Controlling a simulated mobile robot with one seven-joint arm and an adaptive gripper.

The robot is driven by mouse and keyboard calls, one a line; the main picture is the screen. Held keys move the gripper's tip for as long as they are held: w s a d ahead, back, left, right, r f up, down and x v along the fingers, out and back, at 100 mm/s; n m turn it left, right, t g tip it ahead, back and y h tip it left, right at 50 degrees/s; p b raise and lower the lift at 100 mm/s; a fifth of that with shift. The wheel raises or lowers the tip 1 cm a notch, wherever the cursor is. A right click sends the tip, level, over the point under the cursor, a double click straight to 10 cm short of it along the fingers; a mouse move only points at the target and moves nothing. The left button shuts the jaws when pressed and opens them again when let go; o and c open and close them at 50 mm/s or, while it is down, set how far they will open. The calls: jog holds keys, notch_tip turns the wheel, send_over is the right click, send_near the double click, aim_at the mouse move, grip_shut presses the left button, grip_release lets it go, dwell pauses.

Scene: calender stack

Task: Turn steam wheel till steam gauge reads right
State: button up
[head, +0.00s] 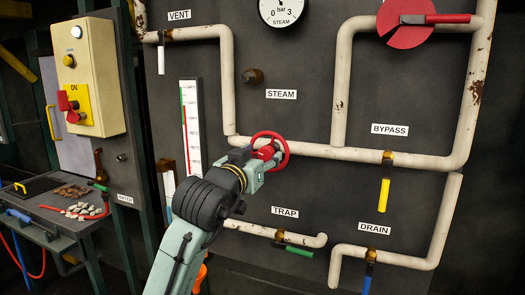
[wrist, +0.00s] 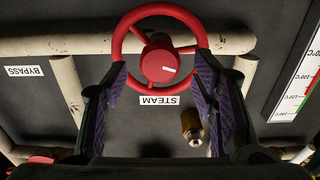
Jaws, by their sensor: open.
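The red steam wheel (head: 286,150) is mounted on the horizontal cream pipe, below the STEAM label (head: 281,94). My gripper (head: 262,163) is at the wheel and hides part of it in the head view. In the wrist view, which looks upside down, the wheel (wrist: 160,66) has spokes and a hub with a white mark. My open gripper's (wrist: 161,62) two purple-padded fingers stand at opposite sides of the rim; I cannot tell whether they touch it. The steam gauge (head: 283,12) is cut by the top edge; 0, 3 and bar show, but I cannot make out its needle.
A yellow-handled bypass valve (head: 385,190), a green trap handle (head: 299,251) and a blue drain handle (head: 368,275) are nearby. A thermometer (head: 191,125) stands left of the wheel. A brass fitting (wrist: 192,128) juts from the panel. A switch box (head: 90,75) and bench are at left.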

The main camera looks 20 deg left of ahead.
jog(key=shift+w, duration=0.65)
jog(key=shift+c, duration=0.6)
jog(key=c, duration=1)
jog(key=shift+d+f+m+b, duration=0.1)
jog(key=shift+f+m+b, duration=0.05)
jog(key=shift+m+b, duration=0.5)
jog(key=shift+c, duration=0.2)
jog(key=shift+m, duration=1.05)
jog(key=o, duration=1.2)
jog(key=shift+c, duration=0.2)
